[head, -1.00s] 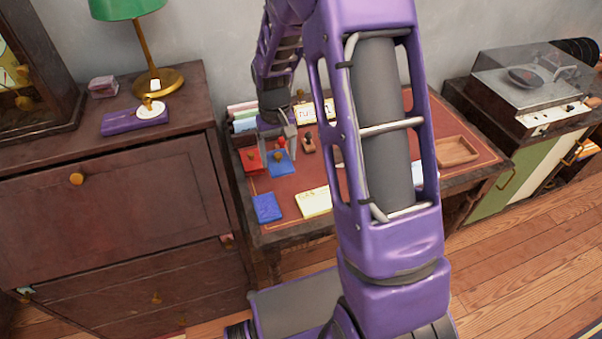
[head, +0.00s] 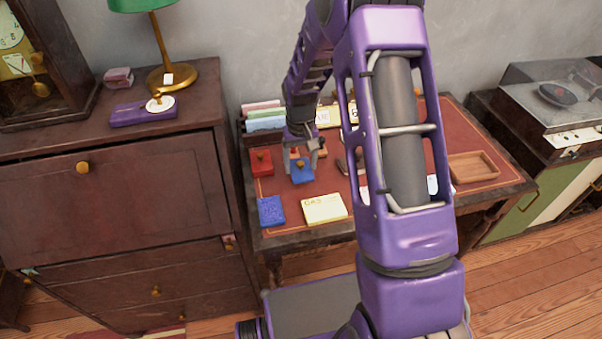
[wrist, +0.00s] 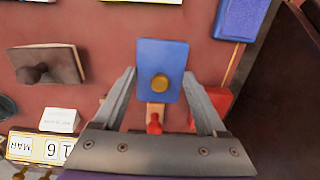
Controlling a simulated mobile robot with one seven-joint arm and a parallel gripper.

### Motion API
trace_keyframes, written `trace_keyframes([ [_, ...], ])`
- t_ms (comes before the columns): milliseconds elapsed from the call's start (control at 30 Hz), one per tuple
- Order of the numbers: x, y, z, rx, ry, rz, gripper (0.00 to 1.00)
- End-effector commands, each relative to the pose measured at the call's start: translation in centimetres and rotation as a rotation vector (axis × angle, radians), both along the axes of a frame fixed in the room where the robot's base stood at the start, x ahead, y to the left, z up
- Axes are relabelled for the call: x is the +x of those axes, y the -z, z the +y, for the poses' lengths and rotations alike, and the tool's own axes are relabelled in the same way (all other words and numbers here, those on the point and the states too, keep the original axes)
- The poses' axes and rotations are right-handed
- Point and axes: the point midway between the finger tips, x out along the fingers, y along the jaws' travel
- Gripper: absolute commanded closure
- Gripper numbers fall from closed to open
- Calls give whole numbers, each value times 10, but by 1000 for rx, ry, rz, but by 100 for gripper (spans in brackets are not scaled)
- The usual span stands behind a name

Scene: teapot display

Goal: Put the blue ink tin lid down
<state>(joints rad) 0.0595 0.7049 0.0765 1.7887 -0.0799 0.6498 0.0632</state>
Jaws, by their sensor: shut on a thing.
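The blue ink tin lid (head: 302,173), a flat blue plate with a brass knob, is at my gripper (head: 303,152) over the left part of the desk. In the wrist view the lid (wrist: 155,57) lies between the fingertips of my gripper (wrist: 160,80), which is shut on it. I cannot tell whether the lid touches the desk top. The open blue ink tin (head: 271,210) lies apart from it, nearer the desk's front left; it also shows at the top right of the wrist view (wrist: 241,17).
A red tin (head: 261,162) with a brass knob stands just left of the lid. A cream card (head: 325,208) lies in front, a wooden tray (head: 473,180) at the right. Red desk top is bare between lid and card.

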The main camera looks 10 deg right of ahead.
Motion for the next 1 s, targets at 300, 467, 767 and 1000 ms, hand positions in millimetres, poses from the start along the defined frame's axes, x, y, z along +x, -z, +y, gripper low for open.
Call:
trace_keyframes([
  [300, 0, 37, 0, -1, -1, 1, 80],
  [467, 0, 37, 0, -1, -1, 0, 80],
  [767, 0, 40, 0, 0, -1, 0, 10],
  [1000, 0, 40, 0, 0, -1, 0, 0],
])
